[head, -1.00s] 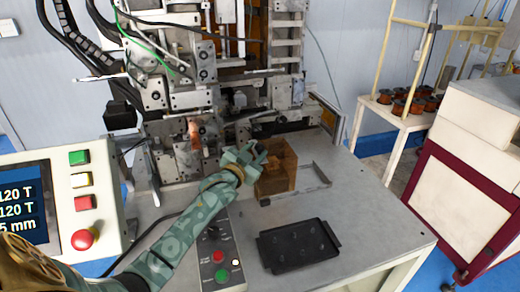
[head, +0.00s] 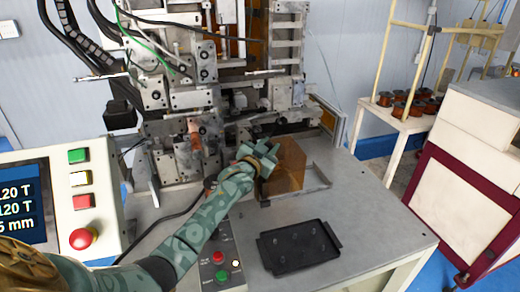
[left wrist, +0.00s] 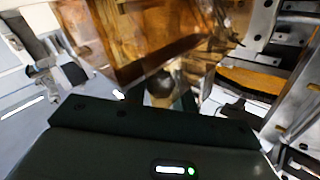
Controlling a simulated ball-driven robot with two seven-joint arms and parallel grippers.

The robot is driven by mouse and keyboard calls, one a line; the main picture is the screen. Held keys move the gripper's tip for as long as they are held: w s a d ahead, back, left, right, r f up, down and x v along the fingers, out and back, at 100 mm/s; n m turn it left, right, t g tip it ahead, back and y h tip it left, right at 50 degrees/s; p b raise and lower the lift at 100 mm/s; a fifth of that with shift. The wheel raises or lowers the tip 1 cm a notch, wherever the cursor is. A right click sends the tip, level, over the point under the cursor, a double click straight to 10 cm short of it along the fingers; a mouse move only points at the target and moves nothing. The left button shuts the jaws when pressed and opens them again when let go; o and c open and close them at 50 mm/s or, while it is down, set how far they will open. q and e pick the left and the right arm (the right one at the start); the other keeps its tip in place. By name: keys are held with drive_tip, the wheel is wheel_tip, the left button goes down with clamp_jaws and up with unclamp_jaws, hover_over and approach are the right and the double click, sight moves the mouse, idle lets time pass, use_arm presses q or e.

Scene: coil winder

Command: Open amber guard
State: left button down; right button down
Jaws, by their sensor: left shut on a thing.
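The amber guard (head: 288,166) is a see-through orange-brown box cover on the machine table, in front of the coil winder (head: 205,100). My left gripper (head: 262,154) is at the guard's left side and shut on its knob. In the left wrist view the guard (left wrist: 150,35) fills the upper middle, and the dark round knob (left wrist: 160,86) sits between the fingers. The gripper hides the guard's left edge in the head view. I cannot tell clearly what lies behind the amber panels. My right gripper is not in view.
A black tray (head: 298,247) lies on the table at the front. A button box (head: 220,262) stands beside it under my left arm. A control panel (head: 80,200) with a red stop button is at the left. A rack (head: 405,118) with copper spools stands at the back right.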

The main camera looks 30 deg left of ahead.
sight(295, 151)
use_arm(q)
drive_tip(key=w+d+b, duration=0.1)
drive_tip(key=w+d, duration=0.1)
drive_tip(key=w+d+b, duration=0.1)
drive_tip(key=w, duration=0.1)
drive_tip(key=w+d+b, duration=0.1)
drive_tip(key=w+d, duration=0.1)
drive_tip(key=shift+w+d+f, duration=0.25)
drive_tip(key=shift+w+d, duration=0.05)
drive_tip(key=shift+w, duration=0.05)
drive_tip(key=shift+w+d+r, duration=0.15)
drive_tip(key=shift+w+d, duration=0.1)
drive_tip(key=c, duration=1.5)
unclamp_jaws()
drive_tip(key=shift+o, duration=0.2)
drive_tip(key=shift+s+r, duration=0.1)
drive_tip(key=shift+s, duration=0.3)
drive_tip(key=s+d+p, duration=0.1)
drive_tip(key=s+p, duration=0.2)
drive_tip(key=s, duration=1.2)
drive_tip(key=shift+s, duration=0.25)
